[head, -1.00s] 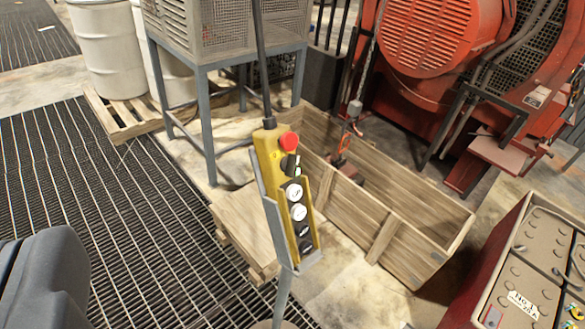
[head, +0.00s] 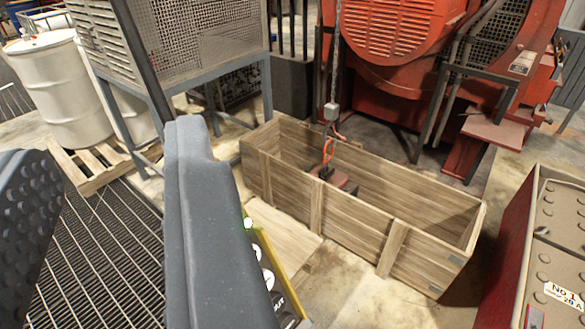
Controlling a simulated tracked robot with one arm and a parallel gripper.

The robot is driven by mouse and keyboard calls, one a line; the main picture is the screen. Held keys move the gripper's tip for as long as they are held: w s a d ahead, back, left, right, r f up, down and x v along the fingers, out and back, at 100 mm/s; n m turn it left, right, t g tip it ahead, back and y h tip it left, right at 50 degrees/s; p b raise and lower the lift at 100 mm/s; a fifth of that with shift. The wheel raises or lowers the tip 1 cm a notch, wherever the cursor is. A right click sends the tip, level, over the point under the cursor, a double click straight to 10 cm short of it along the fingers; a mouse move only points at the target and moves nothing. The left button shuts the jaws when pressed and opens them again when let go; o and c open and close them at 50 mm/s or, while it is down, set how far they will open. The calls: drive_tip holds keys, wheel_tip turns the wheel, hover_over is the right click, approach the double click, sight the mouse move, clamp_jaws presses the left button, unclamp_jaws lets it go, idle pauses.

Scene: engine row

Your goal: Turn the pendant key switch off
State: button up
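The yellow pendant (head: 272,262) is mostly hidden behind my gripper's right finger. Only its right edge shows, with a few round white and dark buttons and a small green spot near the top. The key switch and the red stop button cannot be made out. My gripper (head: 112,145) is open, with one dark finger at the left edge and the other large in the middle. Nothing shows held between the fingers. Whether the right finger touches the pendant cannot be told.
A caged stand (head: 190,85) and white drums (head: 62,95) are at the back left. Red machinery (head: 400,60) fills the back. A red battery box (head: 520,240) is at right.

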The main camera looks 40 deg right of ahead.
drive_tip(key=s+d+f+m+y+p, duration=0.1)
drive_tip(key=d+f+y+p, duration=0.2)
drive_tip(key=f, duration=0.6)
drive_tip(key=s+d+f+m+y+p, duration=0.1)
drive_tip(key=d+f+y+p, duration=0.1)
drive_tip(key=d+f, duration=0.5)
drive_tip(key=shift+t, duration=0.3)
drive_tip(key=w, duration=0.4)
drive_tip(key=w+a+f+p, duration=0.1)
drive_tip(key=w, duration=0.4)
drive_tip(key=w+a+f, duration=0.1)
drive_tip(key=w, duration=0.3)
drive_tip(key=shift+w+a, duration=0.2)
drive_tip(key=shift+w, duration=0.1)
clamp_jaws()
